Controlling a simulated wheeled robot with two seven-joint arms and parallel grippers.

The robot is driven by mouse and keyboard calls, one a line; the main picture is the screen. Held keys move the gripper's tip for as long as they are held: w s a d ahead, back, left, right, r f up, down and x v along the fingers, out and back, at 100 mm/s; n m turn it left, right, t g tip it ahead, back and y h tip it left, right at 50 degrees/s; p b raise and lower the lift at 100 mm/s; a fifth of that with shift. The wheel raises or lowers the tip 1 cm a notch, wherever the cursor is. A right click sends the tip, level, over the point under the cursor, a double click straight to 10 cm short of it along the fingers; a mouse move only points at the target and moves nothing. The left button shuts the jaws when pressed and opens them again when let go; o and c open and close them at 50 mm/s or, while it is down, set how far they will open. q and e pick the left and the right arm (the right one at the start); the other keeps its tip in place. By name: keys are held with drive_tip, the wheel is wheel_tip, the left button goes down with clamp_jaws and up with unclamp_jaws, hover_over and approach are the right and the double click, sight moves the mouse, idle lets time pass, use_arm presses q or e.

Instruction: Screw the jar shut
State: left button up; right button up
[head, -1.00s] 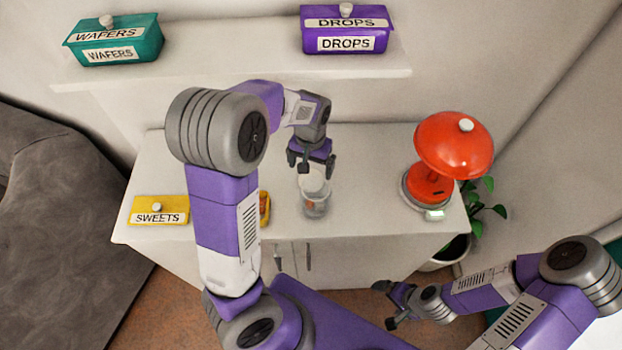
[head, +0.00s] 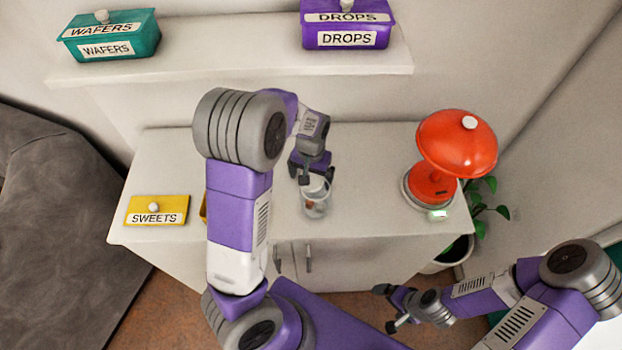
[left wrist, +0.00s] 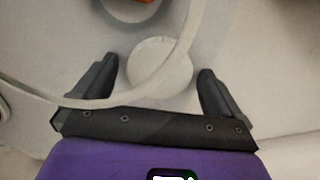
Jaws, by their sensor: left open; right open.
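A round white lid (left wrist: 160,66) shows between the open fingers of my left gripper (left wrist: 158,90), apart from both. In the head view my left gripper (head: 316,177) points down just behind the jar and mostly hides the lid. What the lid rests on is hard to tell. My right gripper (head: 388,308) is open and empty, in front of the cabinet at lower right.
A red lamp-like object (head: 455,142) stands at the cabinet's right end. A yellow SWEETS box (head: 172,204) lies at the left. My left arm hides most of another yellow item. Teal WAFERS (head: 138,42) and purple DROPS (head: 383,38) boxes stand on the shelf above.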

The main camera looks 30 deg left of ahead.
use_arm(q)
drive_tip(key=shift+c, duration=0.3)
drive_tip(key=c, duration=1)
drive_tip(key=shift+r, duration=0.1)
drive_tip(key=shift+c, duration=0.2)
